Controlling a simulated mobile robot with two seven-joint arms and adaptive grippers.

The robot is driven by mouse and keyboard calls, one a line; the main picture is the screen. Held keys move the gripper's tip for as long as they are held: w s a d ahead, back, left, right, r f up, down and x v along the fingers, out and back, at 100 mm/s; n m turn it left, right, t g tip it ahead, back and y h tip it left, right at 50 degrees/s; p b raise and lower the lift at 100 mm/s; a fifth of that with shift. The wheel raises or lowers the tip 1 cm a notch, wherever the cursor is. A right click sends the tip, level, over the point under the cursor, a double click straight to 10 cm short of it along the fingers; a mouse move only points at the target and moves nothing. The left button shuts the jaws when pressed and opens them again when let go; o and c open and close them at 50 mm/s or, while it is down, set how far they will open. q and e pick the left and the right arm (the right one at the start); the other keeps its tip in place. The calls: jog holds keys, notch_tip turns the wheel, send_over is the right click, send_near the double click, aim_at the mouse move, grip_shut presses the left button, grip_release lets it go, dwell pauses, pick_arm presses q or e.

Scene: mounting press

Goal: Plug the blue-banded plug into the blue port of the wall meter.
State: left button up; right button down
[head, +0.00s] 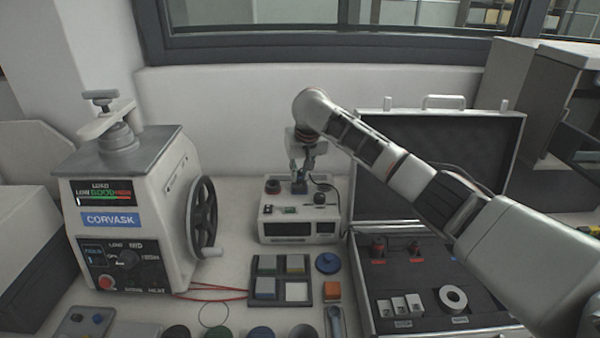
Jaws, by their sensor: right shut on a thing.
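My right gripper (301,172) points down over a small off-white box-shaped unit (264,226), which seems to be the meter. It is shut on a small dark blue piece (299,187), likely the blue-banded plug, at the unit's top. Whether this piece is seated in a port or just above it, I cannot tell. The blue port is not visible, likely hidden under the piece and gripper. A dark knob-like part with red (272,186) and a black one (320,198) stand on the unit's top, left and right of the gripper. My left gripper is out of view.
A mounting press (130,215) with a handwheel stands left. An open case (437,262) with foam and fittings lies right, under my right arm. A tray of coloured squares (281,279), a blue round lid (327,263) and an orange block (332,290) lie in front.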

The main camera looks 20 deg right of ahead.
jog(key=shift+f, duration=0.2)
jog(key=c, duration=1.4)
grip_release()
jog(key=shift+o, duration=0.2)
jog(key=shift+r, duration=3.75)
jog(key=shift+s+f, duration=0.1)
